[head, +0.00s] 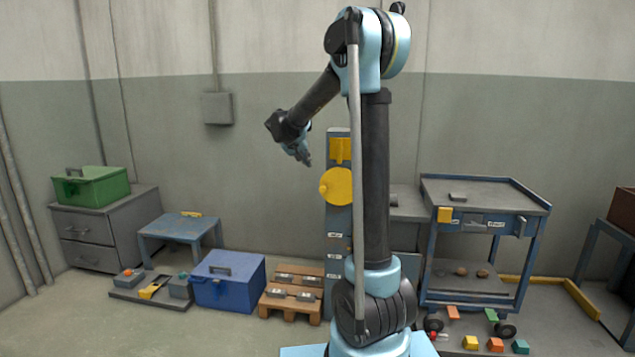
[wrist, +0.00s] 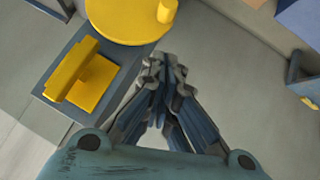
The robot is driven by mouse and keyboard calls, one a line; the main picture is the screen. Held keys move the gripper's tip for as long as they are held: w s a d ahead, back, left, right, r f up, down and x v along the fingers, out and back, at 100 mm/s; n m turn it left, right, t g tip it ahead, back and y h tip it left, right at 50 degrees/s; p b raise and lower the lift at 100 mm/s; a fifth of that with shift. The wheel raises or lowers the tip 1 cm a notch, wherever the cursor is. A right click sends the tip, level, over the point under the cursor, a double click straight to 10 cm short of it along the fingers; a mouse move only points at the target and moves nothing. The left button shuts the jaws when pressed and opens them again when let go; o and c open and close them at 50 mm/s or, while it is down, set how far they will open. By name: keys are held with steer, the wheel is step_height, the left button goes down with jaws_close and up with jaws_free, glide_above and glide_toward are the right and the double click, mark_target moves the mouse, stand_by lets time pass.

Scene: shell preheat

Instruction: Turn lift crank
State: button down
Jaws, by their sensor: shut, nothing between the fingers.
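The lift crank is a yellow disc (head: 338,186) with a small yellow knob (head: 323,188) at its left edge, mounted on an upright blue-grey post (head: 338,221). A yellow bracket (head: 340,150) sits above the disc on the post. In the wrist view the disc (wrist: 122,20) is cut off by the top edge, with the knob (wrist: 167,11) at its right. My gripper (head: 307,161) is shut and empty, above and left of the disc and apart from it. In the wrist view its fingertips (wrist: 163,62) show below the knob. My arm hides the post's right side.
A blue box (head: 228,282) and a wooden pallet (head: 289,300) with grey blocks stand on the floor left of the post. A blue-grey cart (head: 485,195) stands to the right. Several coloured blocks lie on the floor before it.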

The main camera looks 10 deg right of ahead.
steer(key=w, duration=0.1)
glide_above(322, 184)
steer(key=s+a, duration=0.2)
steer(key=a, duration=0.1)
step_height(322, 184, down, 7)
steer(key=f, duration=0.3)
steer(key=shift+s+d+f, duration=0.2)
steer(key=shift+s+d, duration=0.15)
steer(key=shift+d, duration=0.05)
steer(key=shift+d, duration=0.1)
steer(key=shift+f, duration=0.15)
